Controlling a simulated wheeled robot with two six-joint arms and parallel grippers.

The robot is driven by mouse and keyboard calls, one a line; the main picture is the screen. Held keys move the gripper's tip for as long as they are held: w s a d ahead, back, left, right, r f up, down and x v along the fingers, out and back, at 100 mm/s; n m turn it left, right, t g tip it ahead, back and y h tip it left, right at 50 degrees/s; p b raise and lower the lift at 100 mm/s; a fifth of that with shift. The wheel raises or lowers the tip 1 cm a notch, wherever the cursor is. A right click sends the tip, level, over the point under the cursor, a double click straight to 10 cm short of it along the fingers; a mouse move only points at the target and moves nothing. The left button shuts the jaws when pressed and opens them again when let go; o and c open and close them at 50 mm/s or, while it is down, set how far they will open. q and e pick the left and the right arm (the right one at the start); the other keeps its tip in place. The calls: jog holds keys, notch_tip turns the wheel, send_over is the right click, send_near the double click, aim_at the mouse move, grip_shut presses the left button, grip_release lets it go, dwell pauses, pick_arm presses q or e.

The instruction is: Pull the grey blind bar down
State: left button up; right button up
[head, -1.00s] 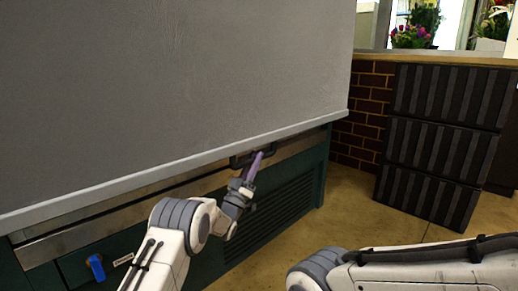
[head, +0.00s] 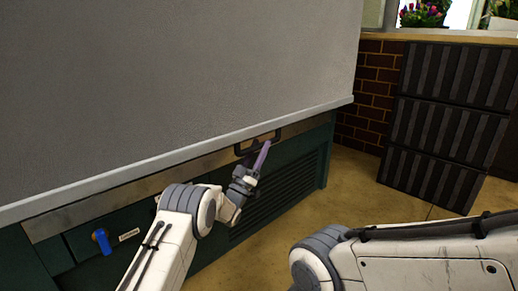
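A large grey blind (head: 170,80) hangs over most of the left and middle of the head view. Its light grey bar (head: 180,156) runs along the bottom edge, slanting up to the right. A dark handle (head: 258,142) hangs just under the bar. My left gripper (head: 258,163) is at the handle, its purple finger pointing up and overlapping the handle's lower part. I cannot tell whether its fingers are closed around the handle. My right arm comes in from the right, but its gripper is not in the frame.
Below the bar is a dark green cabinet (head: 300,165) with a metal edge, vents and a blue knob (head: 102,241). Dark ribbed crates (head: 445,125) are stacked at the right by a brick wall (head: 370,95). The tan floor (head: 350,200) between is clear.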

pick_arm(q)
jog(key=p+v, duration=0.5)
jog(key=v, duration=0.5)
jog(key=shift+s+f, duration=0.15)
jog(key=shift+f, duration=0.05)
